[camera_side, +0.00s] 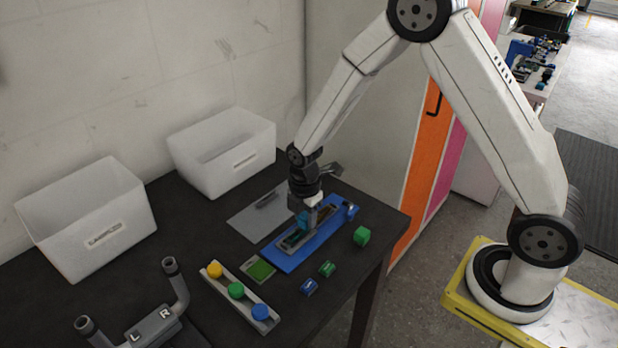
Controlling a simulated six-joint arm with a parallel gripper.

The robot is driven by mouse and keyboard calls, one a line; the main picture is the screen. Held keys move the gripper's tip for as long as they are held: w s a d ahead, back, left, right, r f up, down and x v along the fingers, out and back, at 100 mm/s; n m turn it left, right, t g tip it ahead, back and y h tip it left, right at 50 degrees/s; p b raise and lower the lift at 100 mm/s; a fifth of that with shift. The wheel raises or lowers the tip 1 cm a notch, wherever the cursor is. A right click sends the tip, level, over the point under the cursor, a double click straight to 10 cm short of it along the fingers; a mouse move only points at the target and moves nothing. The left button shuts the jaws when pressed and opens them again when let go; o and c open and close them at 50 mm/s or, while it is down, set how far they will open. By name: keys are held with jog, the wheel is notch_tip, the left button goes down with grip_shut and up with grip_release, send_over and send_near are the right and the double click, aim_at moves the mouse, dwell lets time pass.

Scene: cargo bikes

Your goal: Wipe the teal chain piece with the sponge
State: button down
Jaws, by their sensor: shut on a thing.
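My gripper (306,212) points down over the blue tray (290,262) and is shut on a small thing. The jaws hide most of that thing, and I cannot tell whether it is the sponge. A small teal piece (302,218) shows right under the jaws, at the grey holder (289,244) on the tray. I cannot tell whether it touches the gripper. A flat green pad (260,270) lies left of the tray, and a green block (361,236) stands right of it; neither is clearly the sponge.
Two white bins (90,225) (222,155) stand along the wall. A grey mat (255,220) lies behind the tray. In front are a rack with yellow, green and blue knobs (237,290), small green (327,269) and blue (308,287) pieces, and a handlebar (152,325). The table edge is close on the right.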

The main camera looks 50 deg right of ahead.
aim_at(290, 238)
jog(key=a, duration=0.4)
jog(key=shift+a+r, duration=0.1)
jog(key=shift+a, duration=0.55)
notch_tip(290, 238, up, 8)
dwell(0.8)
